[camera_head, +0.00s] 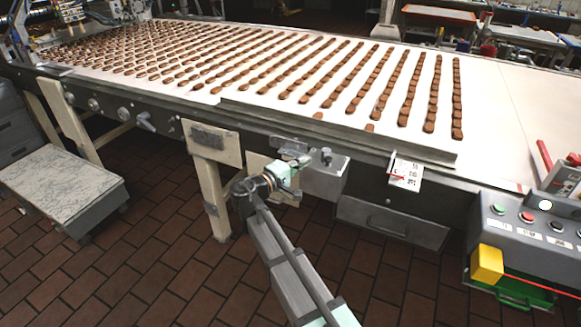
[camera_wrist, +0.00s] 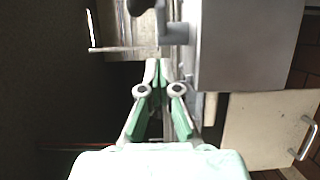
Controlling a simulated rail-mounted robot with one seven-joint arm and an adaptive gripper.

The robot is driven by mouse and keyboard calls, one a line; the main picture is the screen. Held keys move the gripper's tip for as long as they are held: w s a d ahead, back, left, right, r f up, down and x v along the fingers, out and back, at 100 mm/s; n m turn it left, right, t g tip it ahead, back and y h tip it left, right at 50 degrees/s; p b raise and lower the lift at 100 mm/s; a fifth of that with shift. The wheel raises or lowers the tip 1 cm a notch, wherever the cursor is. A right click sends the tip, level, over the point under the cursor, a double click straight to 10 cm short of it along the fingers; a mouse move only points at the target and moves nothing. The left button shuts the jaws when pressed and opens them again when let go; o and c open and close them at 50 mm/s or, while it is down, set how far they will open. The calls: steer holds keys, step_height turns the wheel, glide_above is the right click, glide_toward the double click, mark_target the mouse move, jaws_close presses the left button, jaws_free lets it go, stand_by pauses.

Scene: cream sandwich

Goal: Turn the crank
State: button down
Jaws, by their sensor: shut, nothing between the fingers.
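The crank appears as a short grey arm (camera_wrist: 174,34) with a dark knob (camera_wrist: 147,5) at the top of the wrist view, beside a grey box (camera_wrist: 245,45). In the head view the box (camera_head: 325,180) is mounted under the front edge of the conveyor. My gripper (camera_wrist: 158,66) has its green and grey fingers together and empty, with the tips just below the crank arm in the wrist view. I cannot tell whether they touch it. In the head view my gripper (camera_head: 302,161) is at the left side of the box and partly hides the crank.
The conveyor (camera_head: 490,100) carries many rows of brown cream sandwiches (camera_head: 300,75). A control panel (camera_head: 530,225) with buttons stands at the right. A drawer (camera_head: 390,222) hangs under the conveyor, right of the box. A low grey cart (camera_head: 60,185) stands left on the tiled floor.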

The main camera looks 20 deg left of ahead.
mark_target(321, 164)
steer(key=shift+w+d+p, duration=0.15)
steer(key=shift+w+d, duration=0.15)
steer(key=shift+d, duration=0.6)
steer(key=shift+w+d+p, duration=0.15)
steer(key=shift+w+d, duration=0.15)
steer(key=shift+d, duration=0.55)
steer(key=shift+d+f+b, duration=0.25)
steer(key=shift+d+b, duration=0.5)
steer(key=shift+b, duration=0.4)
steer(key=shift+d+r, duration=0.2)
steer(key=shift+d, duration=0.05)
